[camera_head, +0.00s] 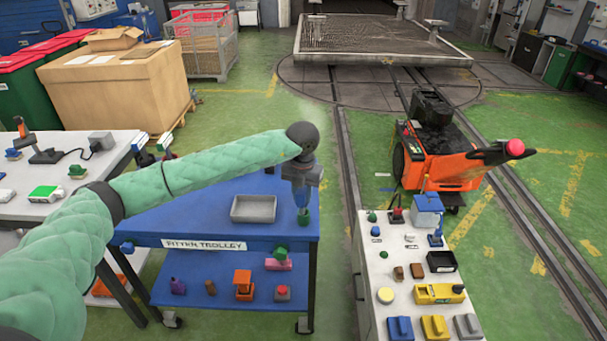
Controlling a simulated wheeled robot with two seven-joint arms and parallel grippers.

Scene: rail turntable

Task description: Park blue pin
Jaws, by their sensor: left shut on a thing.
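My left gripper (303,199) points down over the right end of the blue fitter trolley (222,232). It is shut on a small blue thing (303,215), which looks like the blue pin. The fingers hide most of it, and I cannot tell whether its lower end touches the trolley top. My right gripper is not in view.
A shallow grey tray (254,209) stands on the trolley top, left of my gripper. Small parts sit on the shelf below. A white bench (397,262) with several parts stands to the right, past a gap. An orange tug (436,160) stands behind it.

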